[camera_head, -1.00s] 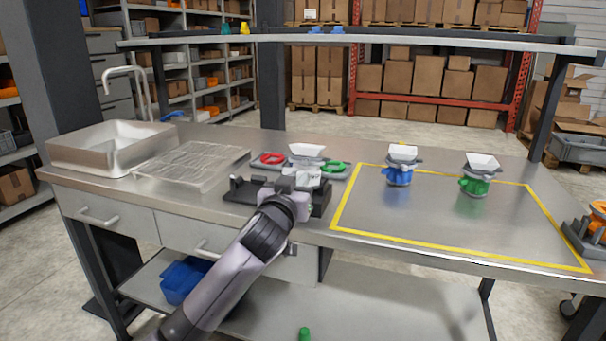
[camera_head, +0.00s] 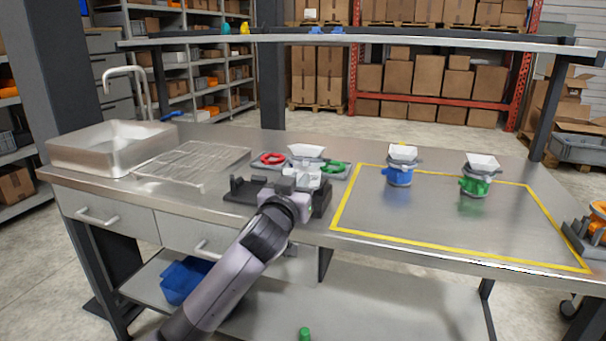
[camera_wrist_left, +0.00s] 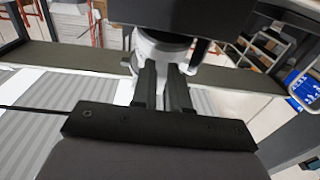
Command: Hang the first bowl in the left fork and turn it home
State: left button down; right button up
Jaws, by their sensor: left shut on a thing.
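My left gripper (camera_head: 300,180) reaches over the worktop and is shut on a pale body that I take for the first bowl (camera_head: 307,151). A white, wide-rimmed top shows just above the gripper. In the left wrist view, the two dark fingers (camera_wrist_left: 163,90) close on a pale round part (camera_wrist_left: 160,48); its upper portion is hidden behind a dark block. A dark fork rack (camera_head: 243,190) lies at and left of the gripper. The gripper hides the rack's right part, so I cannot tell whether the bowl touches a fork. My right gripper is out of view.
A grey tray with a red ring (camera_head: 271,159) and a green ring (camera_head: 335,167) lies behind. A blue dispenser (camera_head: 398,172) and a green dispenser (camera_head: 475,184) stand within yellow tape. A wire rack (camera_head: 195,163) and a metal basin (camera_head: 110,145) are left.

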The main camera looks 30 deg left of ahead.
aim_at(299, 174)
pick_arm(q)
jog(key=shift+w+a+r+p, duration=0.1)
jog(key=shift+w+r+p, duration=0.05)
jog(key=shift+r+p, duration=0.55)
jog(key=shift+w+a+r+p, duration=0.1)
jog(key=shift+r+p, duration=0.3)
jog(key=shift+p, duration=0.5)
jog(key=shift+w+r+p, duration=0.3)
jog(key=shift+r+p, duration=0.15)
jog(key=shift+p, duration=0.15)
jog(key=shift+s+r, duration=0.1)
jog(key=shift+r, duration=0.05)
